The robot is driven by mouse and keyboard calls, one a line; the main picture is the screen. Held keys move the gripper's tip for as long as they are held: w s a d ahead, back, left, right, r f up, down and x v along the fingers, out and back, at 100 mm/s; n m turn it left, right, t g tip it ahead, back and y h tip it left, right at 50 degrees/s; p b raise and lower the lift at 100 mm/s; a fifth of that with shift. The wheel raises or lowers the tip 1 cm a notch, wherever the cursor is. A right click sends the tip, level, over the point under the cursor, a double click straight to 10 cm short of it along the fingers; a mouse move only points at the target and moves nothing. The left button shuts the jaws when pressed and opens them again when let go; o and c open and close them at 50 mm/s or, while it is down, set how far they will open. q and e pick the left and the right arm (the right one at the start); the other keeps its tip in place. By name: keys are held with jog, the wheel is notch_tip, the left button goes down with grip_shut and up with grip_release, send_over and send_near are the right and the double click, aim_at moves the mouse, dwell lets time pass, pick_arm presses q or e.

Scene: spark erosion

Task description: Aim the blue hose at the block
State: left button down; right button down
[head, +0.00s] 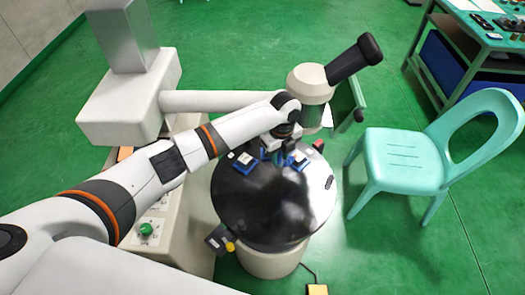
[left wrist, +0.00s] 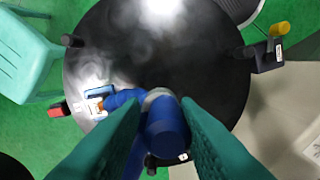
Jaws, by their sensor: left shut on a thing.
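My left gripper (head: 281,152) is over the far part of a round dark table (head: 270,205). In the left wrist view its two green fingers (left wrist: 165,140) are shut on the blue hose (left wrist: 168,135), which has a grey ring; its blue also shows in the head view (head: 278,159). A blue holder with a small pale piece on it (head: 299,161) lies just right of the gripper; it also shows in the left wrist view (left wrist: 100,94), close to the hose. Another blue holder with a pale piece (head: 244,162) lies to the left. I cannot tell which piece is the block. My right gripper is out of view.
A red piece (head: 318,146) and dark knobs sit at the rim. A turquoise chair (head: 405,155) is at right. The near half of the tabletop is clear.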

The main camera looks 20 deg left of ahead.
pick_arm(q)
jog(key=shift+w+d+n, duration=0.2)
jog(key=shift+d+n, duration=0.4)
jog(key=shift+n, duration=0.3)
jog(key=c, duration=1.3)
grip_release()
jog(key=shift+o, duration=0.2)
jog(key=shift+d+r, duration=0.1)
notch_tip(320, 180, up, 12)
jog(key=b, duration=0.1)
